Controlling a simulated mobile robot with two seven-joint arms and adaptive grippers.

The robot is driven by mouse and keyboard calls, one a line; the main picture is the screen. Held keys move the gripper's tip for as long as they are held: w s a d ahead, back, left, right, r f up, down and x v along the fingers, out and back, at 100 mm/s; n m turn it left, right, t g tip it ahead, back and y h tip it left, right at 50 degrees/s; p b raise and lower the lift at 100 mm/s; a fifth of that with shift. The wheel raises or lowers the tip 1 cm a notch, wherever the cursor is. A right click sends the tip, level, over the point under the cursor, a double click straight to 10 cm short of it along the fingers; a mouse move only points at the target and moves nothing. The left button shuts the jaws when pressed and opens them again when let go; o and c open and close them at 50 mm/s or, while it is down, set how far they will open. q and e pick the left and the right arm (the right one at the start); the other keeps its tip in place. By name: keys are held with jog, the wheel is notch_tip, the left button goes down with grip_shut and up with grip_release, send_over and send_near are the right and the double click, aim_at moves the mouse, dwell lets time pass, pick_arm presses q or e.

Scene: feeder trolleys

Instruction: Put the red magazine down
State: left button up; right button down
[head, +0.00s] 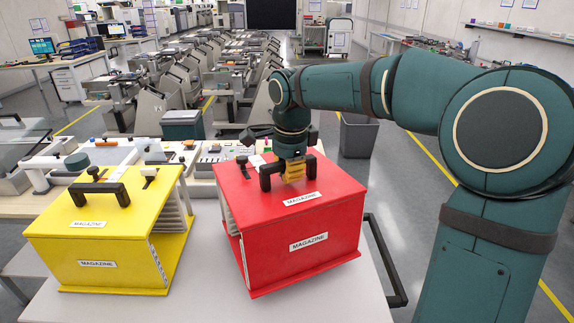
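The red magazine (296,234) is a box with white MAGAZINE labels and a black top handle (265,180), right of centre in the head view. My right gripper (292,172) comes down from above onto that handle, and its yellowish fingers look closed around the handle's middle. The magazine is over the right part of the pale trolley top (215,290). It sits slightly turned, and I cannot tell whether its base touches the top. My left gripper is not in view.
A yellow magazine (95,245) with a black handle stands to the left, with a narrow gap between the two. A black trolley handle (385,262) sticks out at right. Behind is a bench (205,188) with small parts. A grey bin (358,135) stands on the floor.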

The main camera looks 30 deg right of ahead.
aim_at(288, 186)
jog(key=shift+f+b, duration=0.35)
jog(key=shift+f, duration=1.35)
jog(key=c, duration=1.5)
grip_release()
jog(key=shift+f, duration=0.2)
jog(key=shift+c, duration=0.2)
jog(key=o, duration=0.4)
jog(key=shift+r, duration=0.1)
jog(key=shift+o, duration=0.2)
notch_tip(288, 186, up, 12)
jog(key=s+p, duration=0.1)
jog(key=p, duration=0.1)
jog(key=shift+s+a, duration=0.15)
jog(key=shift+s, duration=0.1)
